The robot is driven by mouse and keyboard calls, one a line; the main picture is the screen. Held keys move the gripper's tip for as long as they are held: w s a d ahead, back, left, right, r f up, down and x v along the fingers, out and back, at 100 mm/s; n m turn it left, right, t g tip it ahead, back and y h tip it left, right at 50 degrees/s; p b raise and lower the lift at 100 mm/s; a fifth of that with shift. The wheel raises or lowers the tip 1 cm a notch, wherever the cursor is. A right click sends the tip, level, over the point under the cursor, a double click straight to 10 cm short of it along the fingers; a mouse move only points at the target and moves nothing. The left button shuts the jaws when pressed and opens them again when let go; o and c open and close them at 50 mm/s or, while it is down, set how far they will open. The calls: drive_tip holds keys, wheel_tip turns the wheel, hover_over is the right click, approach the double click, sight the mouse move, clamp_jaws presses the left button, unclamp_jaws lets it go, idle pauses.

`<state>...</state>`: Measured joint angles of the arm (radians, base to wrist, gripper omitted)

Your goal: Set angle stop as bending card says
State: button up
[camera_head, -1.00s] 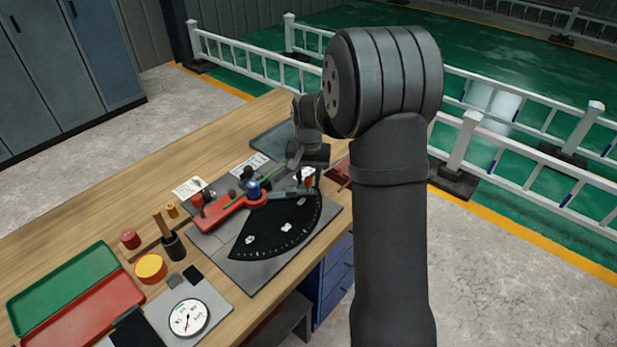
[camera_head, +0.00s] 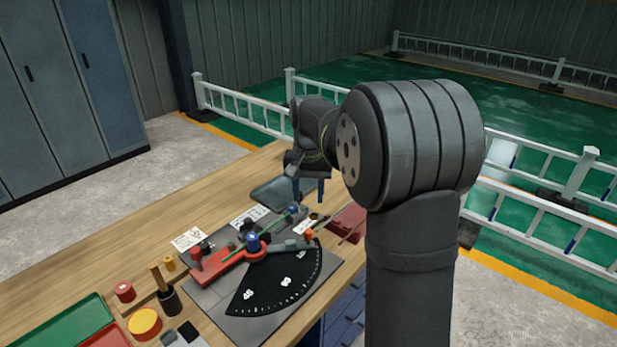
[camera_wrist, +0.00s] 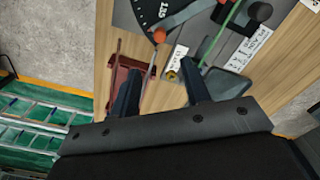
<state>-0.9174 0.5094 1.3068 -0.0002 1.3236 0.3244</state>
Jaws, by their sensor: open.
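The bender has a black angle scale (camera_head: 270,290) with white marks such as 45 and 90; 135 shows in the wrist view (camera_wrist: 150,14). A grey stop arm (camera_head: 288,246) with an orange knob (camera_head: 309,234) lies at the scale's far end, near 135. A red lever (camera_head: 222,270) and blue-topped pin (camera_head: 252,241) sit beside it, with a green rod (camera_head: 273,228) across.
A red tray (camera_head: 348,222) and a grey tray (camera_head: 272,194) lie at the table's far end. Red and green trays (camera_head: 62,325), a yellow-topped cylinder (camera_head: 144,322) and a hammer-like tool (camera_head: 163,287) stand near left. White railings (camera_head: 540,212) stand beyond the table.

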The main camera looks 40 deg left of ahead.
wheel_tip(320, 180, up, 5)
hover_over(309, 231)
drive_tip(key=shift+a+f, duration=0.1)
drive_tip(key=shift+f, duration=0.1)
drive_tip(key=shift+f, duration=0.1)
idle(0.4)
wheel_tip(309, 231, down, 17)
drive_tip(key=shift+f, duration=0.15)
idle(0.4)
